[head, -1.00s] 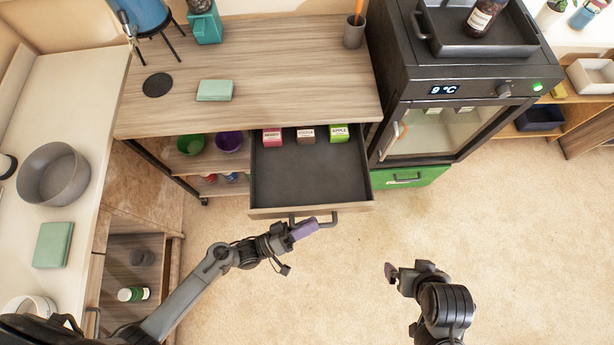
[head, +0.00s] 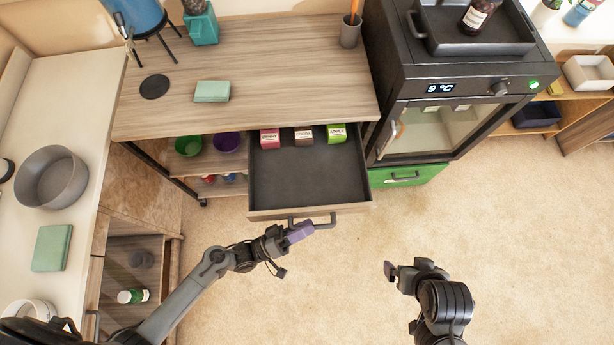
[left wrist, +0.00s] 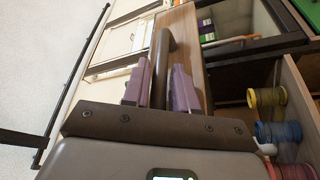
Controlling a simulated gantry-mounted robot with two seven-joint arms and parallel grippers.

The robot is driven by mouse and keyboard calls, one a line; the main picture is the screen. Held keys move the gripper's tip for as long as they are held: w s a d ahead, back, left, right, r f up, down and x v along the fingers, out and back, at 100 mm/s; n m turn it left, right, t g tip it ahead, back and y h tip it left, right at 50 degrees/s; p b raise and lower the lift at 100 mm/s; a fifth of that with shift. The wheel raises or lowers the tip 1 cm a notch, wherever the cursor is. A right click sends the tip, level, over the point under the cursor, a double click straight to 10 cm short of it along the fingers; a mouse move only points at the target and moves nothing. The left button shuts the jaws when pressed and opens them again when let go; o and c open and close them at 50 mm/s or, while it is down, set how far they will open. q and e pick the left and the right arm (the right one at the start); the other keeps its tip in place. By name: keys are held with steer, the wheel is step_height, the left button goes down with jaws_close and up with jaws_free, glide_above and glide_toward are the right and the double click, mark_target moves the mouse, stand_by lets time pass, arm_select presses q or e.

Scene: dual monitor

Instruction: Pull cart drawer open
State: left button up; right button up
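The cart drawer (head: 310,183) stands pulled out from under the wooden cart top (head: 255,75). Its dark tray is mostly bare, with three small boxes at the back. The drawer's dark bar handle (head: 325,222) is on its front. My left gripper (head: 300,233) is at the left part of this handle. In the left wrist view, the handle bar (left wrist: 160,65) runs between the two purple fingers (left wrist: 160,88), which are apart with a narrow gap showing beside the bar. My right gripper (head: 391,271) hangs over bare floor; its opening is unclear.
A black cooler (head: 450,75) reading 9 °C stands right of the cart, above a green drawer (head: 405,176). A light counter (head: 75,110) with a grey bowl (head: 50,176) is at the left. Cart shelves hold a green bowl (head: 188,145) and a purple bowl (head: 227,143). The carpet in front is clear.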

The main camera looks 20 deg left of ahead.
arm_select(q)
steer(key=v, duration=0.9)
steer(key=shift+s+a, duration=0.25)
steer(key=shift+a, duration=0.05)
steer(key=shift+f, duration=0.1)
